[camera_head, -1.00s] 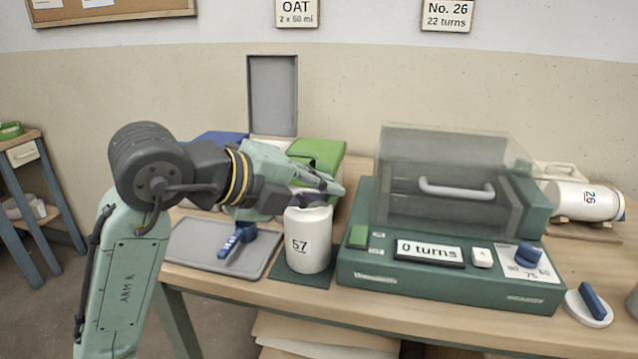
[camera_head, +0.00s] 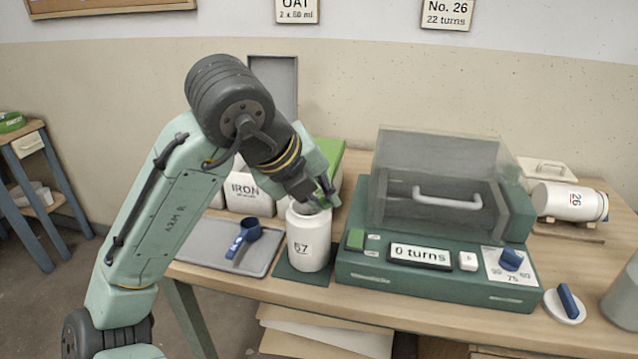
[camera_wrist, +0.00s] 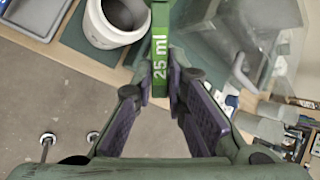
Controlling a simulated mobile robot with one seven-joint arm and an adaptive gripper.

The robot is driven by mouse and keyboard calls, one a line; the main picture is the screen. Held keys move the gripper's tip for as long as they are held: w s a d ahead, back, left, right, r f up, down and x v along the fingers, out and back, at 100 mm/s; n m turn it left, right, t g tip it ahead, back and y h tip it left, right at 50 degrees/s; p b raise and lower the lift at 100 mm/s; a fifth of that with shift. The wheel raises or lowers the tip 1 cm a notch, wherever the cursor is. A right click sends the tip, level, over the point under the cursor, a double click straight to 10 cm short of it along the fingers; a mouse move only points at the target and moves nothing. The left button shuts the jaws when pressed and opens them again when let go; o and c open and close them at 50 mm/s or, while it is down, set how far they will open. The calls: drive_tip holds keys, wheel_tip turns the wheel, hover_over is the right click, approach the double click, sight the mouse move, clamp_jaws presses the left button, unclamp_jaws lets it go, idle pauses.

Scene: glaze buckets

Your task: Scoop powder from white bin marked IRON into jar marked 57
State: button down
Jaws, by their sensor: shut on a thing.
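My gripper (camera_head: 322,197) is shut on a green scoop handle marked 25 ml (camera_wrist: 160,55), and points down at the right side of the jar's mouth. The white jar marked 57 (camera_head: 308,242) stands upright on a dark green mat. Its round rim (camera_wrist: 112,38) shows beside the handle in the wrist view. The scoop's bowl is out of the wrist view and not clear in the head view, so I cannot tell whether it holds powder. The white bin marked IRON (camera_head: 243,192) stands behind the grey tray, partly hidden by my arm.
A blue scoop (camera_head: 243,238) lies on the grey tray (camera_head: 207,247), left of the jar. A green bin or lid (camera_head: 331,158) is behind the jar. The green machine reading 0 turns (camera_head: 430,280), with a clear cover, stands close on the right. A jar marked 26 (camera_head: 568,201) lies far right.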

drive_tip(key=shift+r+m+g+y+p, duration=0.25)
drive_tip(key=shift+r+y+p, duration=0.3)
drive_tip(key=shift+y+p, duration=0.95)
drive_tip(key=shift+r+m+g+y+p, duration=0.25)
drive_tip(key=shift+r+y+p, duration=0.45)
drive_tip(key=shift+p, duration=1.4)
drive_tip(key=shift+f+y, duration=0.1)
drive_tip(key=shift+y, duration=0.6)
drive_tip(key=shift+w, duration=0.1)
